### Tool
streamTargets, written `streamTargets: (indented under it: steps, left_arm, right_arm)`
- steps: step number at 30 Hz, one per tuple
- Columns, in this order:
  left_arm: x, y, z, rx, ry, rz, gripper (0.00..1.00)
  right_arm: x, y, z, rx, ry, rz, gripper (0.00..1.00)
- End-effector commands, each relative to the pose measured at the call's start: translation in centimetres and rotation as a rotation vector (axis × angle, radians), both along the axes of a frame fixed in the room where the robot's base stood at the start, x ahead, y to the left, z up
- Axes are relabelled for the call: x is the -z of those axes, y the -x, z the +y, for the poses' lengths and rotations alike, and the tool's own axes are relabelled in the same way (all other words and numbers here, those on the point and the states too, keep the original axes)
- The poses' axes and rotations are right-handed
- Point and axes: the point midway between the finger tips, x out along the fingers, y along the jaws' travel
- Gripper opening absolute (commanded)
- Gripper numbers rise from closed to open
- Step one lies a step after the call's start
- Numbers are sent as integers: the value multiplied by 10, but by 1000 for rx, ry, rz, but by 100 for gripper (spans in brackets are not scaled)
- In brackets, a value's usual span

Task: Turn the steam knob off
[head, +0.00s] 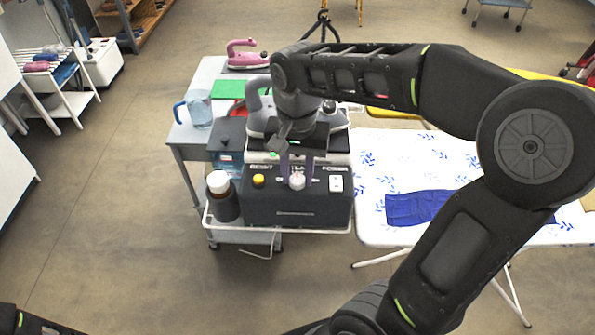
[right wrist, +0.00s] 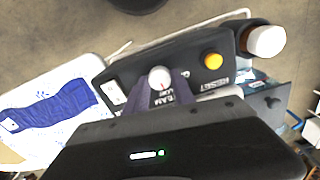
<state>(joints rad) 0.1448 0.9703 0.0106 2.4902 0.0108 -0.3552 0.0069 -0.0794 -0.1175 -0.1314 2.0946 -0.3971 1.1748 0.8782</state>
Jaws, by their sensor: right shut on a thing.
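The steam knob (head: 297,181) is a small white round knob on the front panel of a black steam station (head: 295,210). In the right wrist view the knob (right wrist: 159,77) shows a thin red mark on its face, near the printed label, which is partly covered. My right gripper (head: 297,176) comes down from above, its two purple fingers one on each side of the knob, shut on it. In the right wrist view the fingers (right wrist: 162,85) reach the knob from below. My left gripper is not in view; only a dark arm part shows at the lower left.
A yellow reset button (head: 258,181) sits left of the knob and a white switch (head: 336,184) right. An ironing board (head: 400,165) with a blue cloth (head: 415,207) is at right.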

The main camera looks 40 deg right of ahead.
Motion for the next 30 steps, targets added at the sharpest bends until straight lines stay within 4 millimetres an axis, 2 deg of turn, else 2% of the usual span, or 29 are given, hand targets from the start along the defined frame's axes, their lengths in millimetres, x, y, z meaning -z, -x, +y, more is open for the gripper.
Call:
streamTargets:
  steps: [11, 30]
  left_arm:
    - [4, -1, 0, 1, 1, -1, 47]
    - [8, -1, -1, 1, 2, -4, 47]
  right_arm:
    - [0, -1, 0, -256, 0, -1, 0]
    - [0, -1, 1, -859, 0, -2, 0]
